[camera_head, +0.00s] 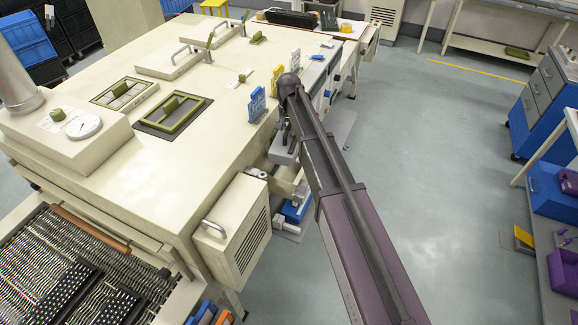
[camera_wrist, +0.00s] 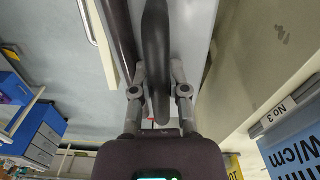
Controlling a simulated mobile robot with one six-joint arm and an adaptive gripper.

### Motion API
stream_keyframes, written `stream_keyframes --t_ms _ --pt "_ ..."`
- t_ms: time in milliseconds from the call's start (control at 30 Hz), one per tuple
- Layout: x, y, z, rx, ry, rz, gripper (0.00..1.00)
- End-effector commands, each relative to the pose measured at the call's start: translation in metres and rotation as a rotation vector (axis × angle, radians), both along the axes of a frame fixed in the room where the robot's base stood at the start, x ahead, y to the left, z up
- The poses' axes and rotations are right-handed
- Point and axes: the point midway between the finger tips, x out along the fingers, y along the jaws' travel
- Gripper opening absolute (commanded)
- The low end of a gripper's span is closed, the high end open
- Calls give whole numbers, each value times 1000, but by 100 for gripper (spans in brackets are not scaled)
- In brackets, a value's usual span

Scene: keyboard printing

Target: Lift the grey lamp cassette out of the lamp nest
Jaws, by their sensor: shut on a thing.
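My gripper (camera_head: 287,133) is at the machine's right side in the head view, partly hidden by my arm. In the wrist view my gripper (camera_wrist: 159,92) has its two fingers closed in around a dark, rounded bar. The bar runs over a light grey slab, which looks like the grey lamp cassette (camera_wrist: 198,35). In the head view the grey cassette (camera_head: 282,157) shows on both sides of my arm, beside the machine. A cream bracketed opening, perhaps the lamp nest (camera_head: 284,183), lies below it, largely hidden. I cannot tell whether the cassette touches it.
The large cream machine (camera_head: 190,120) fills the left, with blue and yellow signs (camera_head: 257,103) along its edge. A cream box with a handle (camera_head: 233,230) juts out nearby. Open floor (camera_head: 430,170) lies to the right, before a blue and grey cabinet (camera_head: 540,100).

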Motion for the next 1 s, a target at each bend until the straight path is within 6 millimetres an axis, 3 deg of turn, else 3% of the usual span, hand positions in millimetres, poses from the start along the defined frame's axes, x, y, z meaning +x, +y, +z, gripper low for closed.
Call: stream_keyframes --t_ms 267,1000 --pt "-3 -7 0 0 0 0 0" --pt "-19 -51 0 0 0 -1 0"
